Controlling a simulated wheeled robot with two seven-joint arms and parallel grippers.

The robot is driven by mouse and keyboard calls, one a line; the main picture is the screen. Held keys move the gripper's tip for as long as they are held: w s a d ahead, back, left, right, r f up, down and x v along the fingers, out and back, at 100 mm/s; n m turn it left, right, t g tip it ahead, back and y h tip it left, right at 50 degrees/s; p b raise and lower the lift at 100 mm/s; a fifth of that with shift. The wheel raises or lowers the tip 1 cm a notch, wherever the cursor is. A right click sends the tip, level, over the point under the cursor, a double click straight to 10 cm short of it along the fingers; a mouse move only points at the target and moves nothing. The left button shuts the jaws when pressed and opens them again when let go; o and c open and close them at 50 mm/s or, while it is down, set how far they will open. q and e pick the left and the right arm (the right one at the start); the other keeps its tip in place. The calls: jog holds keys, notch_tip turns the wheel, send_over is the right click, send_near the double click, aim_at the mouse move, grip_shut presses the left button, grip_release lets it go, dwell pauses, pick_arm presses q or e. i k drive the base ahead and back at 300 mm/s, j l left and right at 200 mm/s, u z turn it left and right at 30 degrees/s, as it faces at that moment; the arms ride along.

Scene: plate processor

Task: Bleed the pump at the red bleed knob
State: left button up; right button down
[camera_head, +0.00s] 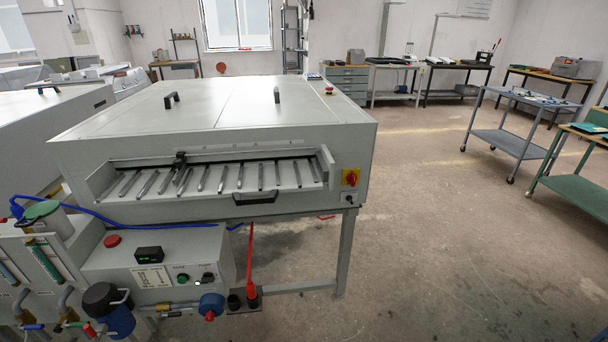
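A small red knob (210,316) sits on the front of a round blue fitting (212,302) at the lower right of the grey control box (190,252). A brass fitting (184,306) joins the blue part from the left. A black-capped blue housing (107,304) stands left of it at the bottom edge. A small red handle (89,329) shows beside that housing. I cannot tell for certain which red part is the bleed knob. Neither of my grippers is in view.
The large grey plate processor (240,105) stands behind the box. The floor (430,240) at right is clear.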

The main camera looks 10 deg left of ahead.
aim_at(210, 317)
jog(key=u, duration=1.4)
